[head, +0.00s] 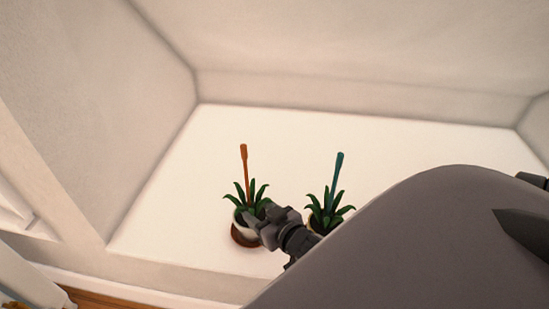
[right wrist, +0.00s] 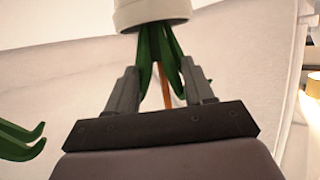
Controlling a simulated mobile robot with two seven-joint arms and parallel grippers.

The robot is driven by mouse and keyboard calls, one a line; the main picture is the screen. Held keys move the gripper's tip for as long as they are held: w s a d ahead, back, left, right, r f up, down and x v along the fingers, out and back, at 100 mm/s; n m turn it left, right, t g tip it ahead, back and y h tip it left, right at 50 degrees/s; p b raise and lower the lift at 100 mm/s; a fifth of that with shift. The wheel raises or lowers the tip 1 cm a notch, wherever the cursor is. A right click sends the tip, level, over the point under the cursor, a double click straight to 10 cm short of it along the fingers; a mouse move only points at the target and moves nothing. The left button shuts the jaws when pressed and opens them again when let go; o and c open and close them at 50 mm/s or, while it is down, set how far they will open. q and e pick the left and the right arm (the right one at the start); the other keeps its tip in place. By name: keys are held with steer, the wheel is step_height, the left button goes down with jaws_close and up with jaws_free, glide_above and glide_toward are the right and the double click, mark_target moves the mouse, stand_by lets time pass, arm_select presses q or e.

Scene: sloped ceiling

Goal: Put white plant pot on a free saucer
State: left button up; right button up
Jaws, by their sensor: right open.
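In the right wrist view the white pot (right wrist: 152,12) is at the top, just beyond the fingertips of my open gripper (right wrist: 159,70). Leaves (right wrist: 160,50) and the orange stake show between the fingers, which do not grip the pot. My left gripper is not in view.
A second plant (head: 328,210) with a teal stake (head: 337,170) stands to the right; my right arm hides part of its pot. Walls close the ledge (head: 200,190) at the back and sides. The ledge is bare left of and behind the plants. My arm hides the right front.

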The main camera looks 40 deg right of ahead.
steer(key=p+v, duration=0.1)
steer(key=v, duration=0.5)
steer(key=s+a+f+n+g+y, duration=0.3)
steer(key=s+a+f, duration=0.3)
steer(key=a, duration=0.4)
steer(key=shift+s+g+y, duration=0.3)
steer(key=shift+s+g, duration=0.1)
steer(key=shift+s, duration=0.2)
steer(key=shift+r, duration=0.1)
step_height(320, 180, up, 14)
steer(key=d+p, duration=0.1)
steer(key=p, duration=1.6)
steer(key=shift+s+d, duration=0.15)
steer(key=shift+s, duration=0.25)
